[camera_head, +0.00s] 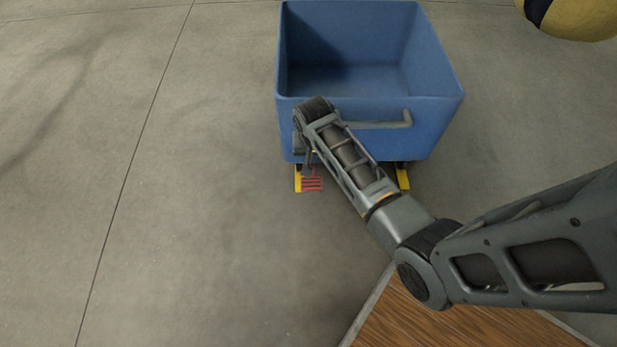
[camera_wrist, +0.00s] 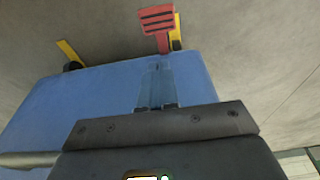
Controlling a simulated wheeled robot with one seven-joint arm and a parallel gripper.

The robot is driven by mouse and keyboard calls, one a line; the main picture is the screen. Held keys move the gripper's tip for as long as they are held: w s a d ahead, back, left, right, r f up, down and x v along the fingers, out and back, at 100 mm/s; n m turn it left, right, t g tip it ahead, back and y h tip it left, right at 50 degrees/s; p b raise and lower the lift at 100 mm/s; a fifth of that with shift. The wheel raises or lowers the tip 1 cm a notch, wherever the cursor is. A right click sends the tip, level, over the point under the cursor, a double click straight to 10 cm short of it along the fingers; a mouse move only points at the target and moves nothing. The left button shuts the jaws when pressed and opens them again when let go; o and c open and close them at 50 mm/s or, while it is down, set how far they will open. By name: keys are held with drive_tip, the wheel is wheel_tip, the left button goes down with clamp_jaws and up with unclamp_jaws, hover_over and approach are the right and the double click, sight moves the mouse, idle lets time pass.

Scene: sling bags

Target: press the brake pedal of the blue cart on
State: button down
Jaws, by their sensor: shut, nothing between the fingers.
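The blue cart (camera_head: 445,85) stands empty on the concrete floor, its handle (camera_head: 385,124) on the near side. Its red brake pedal (camera_head: 312,184) sticks out low at the near left, beside a yellow wheel bracket (camera_head: 298,180). In the wrist view the red pedal (camera_wrist: 158,18) is at the top, and the blue cart wall (camera_wrist: 60,105) fills the middle. My gripper (camera_head: 309,168) is in front of the cart's near left side, just above the pedal. It also shows in the wrist view (camera_wrist: 157,70), shut and empty, pointing towards the pedal. I cannot tell whether it touches the pedal.
A second yellow bracket (camera_head: 403,177) is at the cart's near right. A yellow and dark ball (camera_head: 580,18) is at the top right. A wooden surface (camera_head: 430,320) lies at the lower right. The floor to the left is clear.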

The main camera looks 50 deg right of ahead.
drive_tip(key=shift+f, duration=0.1)
drive_tip(key=b, duration=0.7)
approach(311, 182)
drive_tip(key=f, duration=0.1)
drive_tip(key=d+f, duration=0.1)
drive_tip(key=f, duration=0.1)
drive_tip(key=w+f, duration=0.1)
drive_tip(key=f, duration=0.1)
drive_tip(key=shift+d+f, duration=0.1)
drive_tip(key=shift+d, duration=0.1)
drive_tip(key=shift+s+a+f, duration=0.1)
drive_tip(key=shift+f, duration=0.3)
